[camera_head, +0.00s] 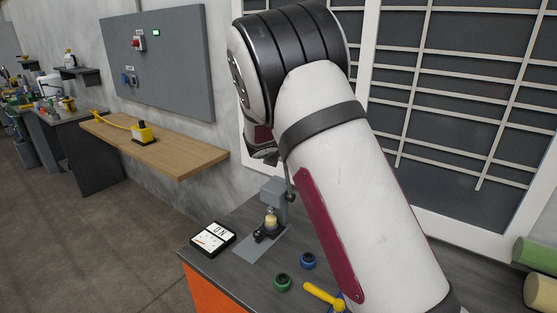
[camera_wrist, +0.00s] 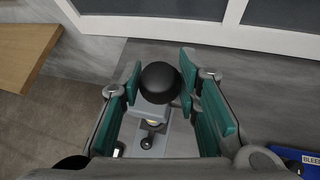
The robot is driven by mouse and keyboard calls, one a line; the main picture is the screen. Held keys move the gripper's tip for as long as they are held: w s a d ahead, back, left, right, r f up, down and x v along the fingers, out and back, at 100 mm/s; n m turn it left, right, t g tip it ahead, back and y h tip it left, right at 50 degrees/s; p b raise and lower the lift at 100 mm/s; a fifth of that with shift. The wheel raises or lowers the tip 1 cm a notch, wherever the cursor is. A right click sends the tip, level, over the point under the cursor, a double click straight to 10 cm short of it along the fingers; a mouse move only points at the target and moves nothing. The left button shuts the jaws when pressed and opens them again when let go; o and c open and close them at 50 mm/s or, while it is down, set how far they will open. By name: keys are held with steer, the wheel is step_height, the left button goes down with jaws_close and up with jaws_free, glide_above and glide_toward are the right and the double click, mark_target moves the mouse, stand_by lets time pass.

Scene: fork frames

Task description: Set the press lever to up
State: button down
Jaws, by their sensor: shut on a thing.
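The press is a small grey machine (camera_head: 273,190) on the dark bench, with a pale yellow piece (camera_head: 271,221) low at its front. In the wrist view, a round black lever knob (camera_wrist: 160,84) sits between the teal finger pads of my gripper (camera_wrist: 162,80), which is shut on it. The grey press head and base (camera_wrist: 152,110) show below the knob. In the head view, my gripper (camera_head: 262,155) is above the press and mostly hidden behind my arm. My arm also hides much of the lever there, so its angle is hard to tell.
A green ring (camera_head: 282,282), a blue ring (camera_head: 308,260) and a yellow-handled tool (camera_head: 322,296) lie in front. A barred window (camera_head: 450,100) is close behind. A wooden shelf (camera_head: 165,155) is at left.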

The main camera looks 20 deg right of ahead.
steer(key=shift+w+d+r, duration=0.2)
steer(key=shift+w+d, duration=0.1)
steer(key=shift+d, duration=0.15)
steer(key=c, duration=1.2)
jaws_free()
steer(key=shift+s+a+r, duration=0.25)
steer(key=shift+s+a, duration=0.1)
steer(key=v, duration=1.1)
